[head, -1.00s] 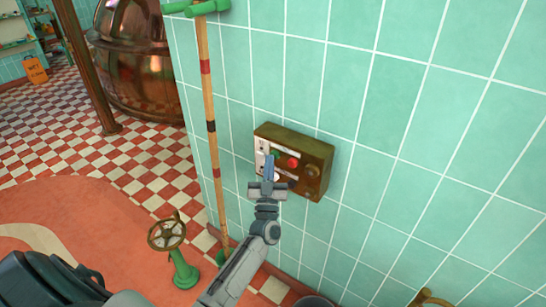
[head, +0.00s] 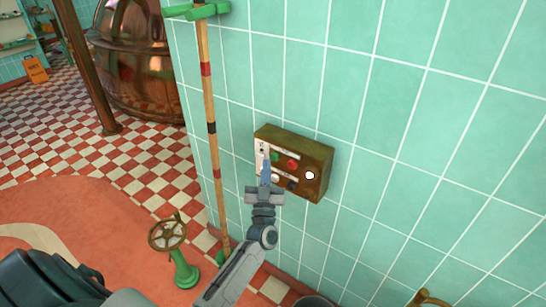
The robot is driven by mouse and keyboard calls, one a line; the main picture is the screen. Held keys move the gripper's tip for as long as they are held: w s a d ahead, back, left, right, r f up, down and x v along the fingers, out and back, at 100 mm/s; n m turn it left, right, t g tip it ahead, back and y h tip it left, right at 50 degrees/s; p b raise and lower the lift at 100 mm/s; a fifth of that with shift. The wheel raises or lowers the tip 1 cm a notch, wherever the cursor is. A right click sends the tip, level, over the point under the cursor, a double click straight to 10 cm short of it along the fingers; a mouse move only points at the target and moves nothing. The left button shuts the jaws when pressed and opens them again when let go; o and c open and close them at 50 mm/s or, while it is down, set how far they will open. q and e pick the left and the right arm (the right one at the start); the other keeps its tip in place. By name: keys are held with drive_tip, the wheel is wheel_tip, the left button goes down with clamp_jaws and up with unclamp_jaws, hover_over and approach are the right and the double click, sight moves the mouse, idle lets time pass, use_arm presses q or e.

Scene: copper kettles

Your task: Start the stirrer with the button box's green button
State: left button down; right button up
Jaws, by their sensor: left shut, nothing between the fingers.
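The button box (head: 321,158) is a brownish, worn metal box on the green tiled wall, in the middle of the head view. Its green button (head: 275,156) shows at the upper left of its face, with a red button (head: 292,163) to the right. A round lamp (head: 310,175) at the right of the face glows white. My left gripper (head: 266,170) is shut and empty. Its tips are in front of the box's left part, just below and left of the green button, which is uncovered. I cannot tell whether they touch the box. My right gripper is not in view.
A banded wooden pole (head: 209,110) stands along the wall, left of the box. A brass handwheel (head: 168,232) on a green pedestal stands on the floor at lower left. A copper kettle (head: 135,65) is further back. The wall right of the box is clear.

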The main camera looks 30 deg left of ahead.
use_arm(q)
drive_tip(key=shift+s, duration=0.1)
drive_tip(key=shift+s+a+p, duration=0.2)
drive_tip(key=shift+s+p, duration=1.1)
drive_tip(key=shift+s, duration=1.1)
